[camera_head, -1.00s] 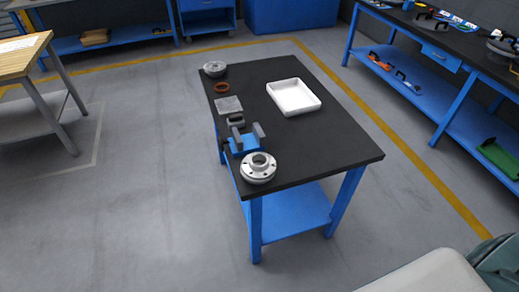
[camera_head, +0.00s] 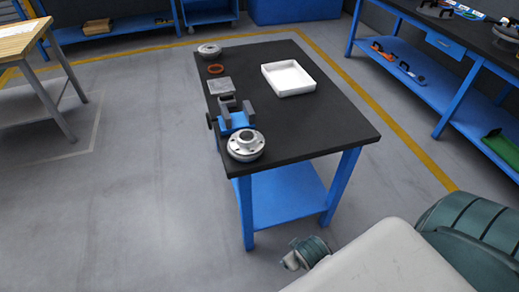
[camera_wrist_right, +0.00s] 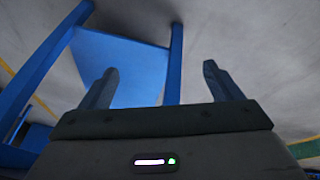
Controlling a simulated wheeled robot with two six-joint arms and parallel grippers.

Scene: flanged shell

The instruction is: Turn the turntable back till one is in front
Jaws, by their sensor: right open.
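A round grey flanged part (camera_head: 246,146) with a raised hub and bolt holes sits at the near left corner of the black-topped table (camera_head: 330,135). A wider round base shows under it; I cannot tell whether this is the turntable, and any marks on it are too small to read. My right gripper (camera_wrist_right: 160,78) is open and empty in the right wrist view, its fingers apart, with the table's blue lower shelf and legs beyond them. It is not touching the flanged part. My left gripper is in neither current view.
A blue vise (camera_head: 234,118) with grey jaws stands just behind the flanged part. A white tray (camera_head: 288,79) lies at the back. The table's right front is clear.

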